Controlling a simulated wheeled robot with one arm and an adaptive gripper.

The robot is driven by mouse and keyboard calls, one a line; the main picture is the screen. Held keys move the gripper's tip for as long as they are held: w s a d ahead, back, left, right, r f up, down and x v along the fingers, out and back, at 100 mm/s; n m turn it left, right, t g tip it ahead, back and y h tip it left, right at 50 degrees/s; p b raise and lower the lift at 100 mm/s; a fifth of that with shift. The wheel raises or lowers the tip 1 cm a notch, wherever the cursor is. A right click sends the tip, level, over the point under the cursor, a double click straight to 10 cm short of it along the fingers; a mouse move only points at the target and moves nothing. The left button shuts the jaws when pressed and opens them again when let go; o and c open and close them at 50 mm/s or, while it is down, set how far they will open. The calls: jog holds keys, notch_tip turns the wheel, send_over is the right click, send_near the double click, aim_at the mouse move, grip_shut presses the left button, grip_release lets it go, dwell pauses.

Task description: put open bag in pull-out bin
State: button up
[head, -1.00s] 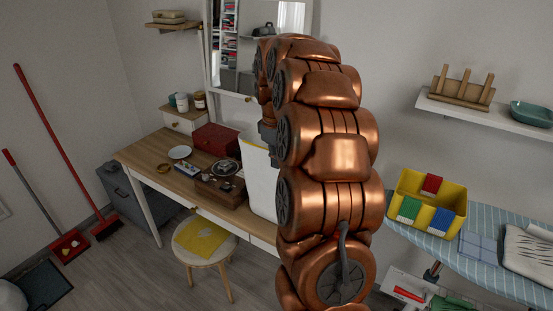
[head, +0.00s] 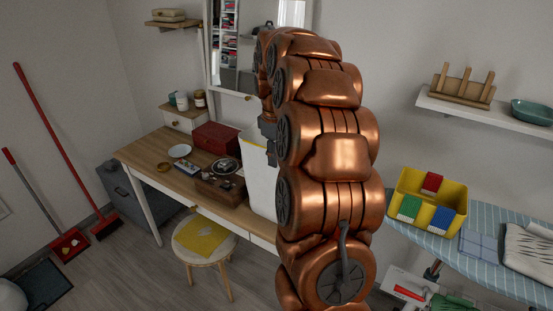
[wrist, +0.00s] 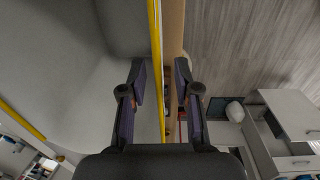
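The open bag (head: 258,185) appears to be the tall white thing with yellow edging at the desk's right end in the head view, partly hidden by my arm. In the wrist view, its pale wall (wrist: 70,80) fills the left, with a yellow rim (wrist: 156,50) running upright. My gripper (wrist: 160,78) is open, with one finger on each side of this rim. The rim is between the fingers, and I cannot tell if either touches it. A grey box (head: 122,190) with a handle stands under the desk's left end. I cannot tell if it is the pull-out bin.
The wooden desk (head: 145,155) holds a red box (head: 214,139), a brown case (head: 218,187) and a plate. A round stool (head: 205,243) with a yellow cloth stands in front. A striped ironing board (head: 480,262) with a yellow tray (head: 402,186) is right.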

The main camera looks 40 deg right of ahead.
notch_tip(320, 180, up, 11)
jog(key=b, duration=0.2)
jog(key=shift+a, duration=0.25)
dwell(0.3)
jog(key=shift+a, duration=0.1)
